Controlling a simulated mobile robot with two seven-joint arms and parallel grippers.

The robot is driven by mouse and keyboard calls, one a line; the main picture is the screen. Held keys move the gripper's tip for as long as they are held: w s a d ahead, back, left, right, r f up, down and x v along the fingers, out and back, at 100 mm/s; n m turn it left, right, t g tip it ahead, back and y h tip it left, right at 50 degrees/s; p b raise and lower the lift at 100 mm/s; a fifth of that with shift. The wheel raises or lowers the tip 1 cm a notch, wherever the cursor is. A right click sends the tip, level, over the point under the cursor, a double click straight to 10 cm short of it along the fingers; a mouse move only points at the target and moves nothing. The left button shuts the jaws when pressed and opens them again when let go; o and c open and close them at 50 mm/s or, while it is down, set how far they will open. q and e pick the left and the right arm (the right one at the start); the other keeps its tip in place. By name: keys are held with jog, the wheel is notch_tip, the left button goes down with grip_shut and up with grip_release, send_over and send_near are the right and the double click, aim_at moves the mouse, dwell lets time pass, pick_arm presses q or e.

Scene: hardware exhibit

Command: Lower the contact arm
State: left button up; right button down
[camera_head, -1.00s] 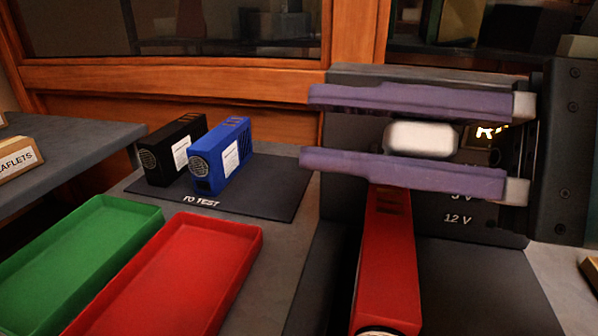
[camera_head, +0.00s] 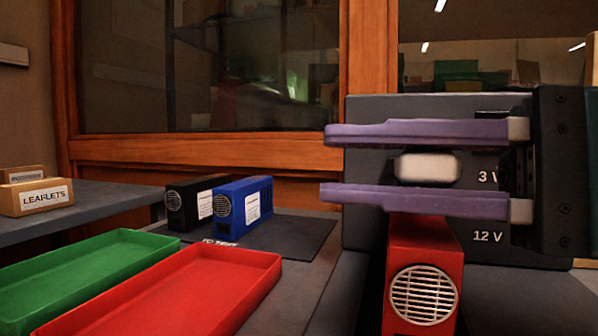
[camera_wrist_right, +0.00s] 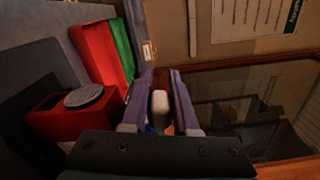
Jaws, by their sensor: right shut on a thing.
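My right gripper (camera_head: 332,164) comes in from the right with two purple fingers, one above and one below a white rounded handle (camera_head: 428,168). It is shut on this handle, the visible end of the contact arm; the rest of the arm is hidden. In the right wrist view, the handle (camera_wrist_right: 160,106) lies between the fingers (camera_wrist_right: 157,90). A grey test panel (camera_head: 372,225) marked 3 V and 12 V stands behind. A red power unit (camera_head: 424,252) with a round grille sits directly below the lower finger. My left gripper is not in view.
A red tray (camera_head: 235,277) and a green tray (camera_head: 118,238) lie at the left. A blue unit (camera_head: 243,203) and a black unit (camera_head: 184,207) stand on a dark mat (camera_head: 312,234) beyond them. A leaflet box (camera_head: 40,196) is on the far-left table.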

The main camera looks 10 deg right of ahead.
jog(key=shift+f, duration=0.1)
jog(key=c, duration=0.7)
grip_release()
jog(key=shift+w, duration=0.1)
jog(key=b+v, duration=0.2)
jog(key=v, duration=0.8)
jog(key=shift+b, duration=0.35)
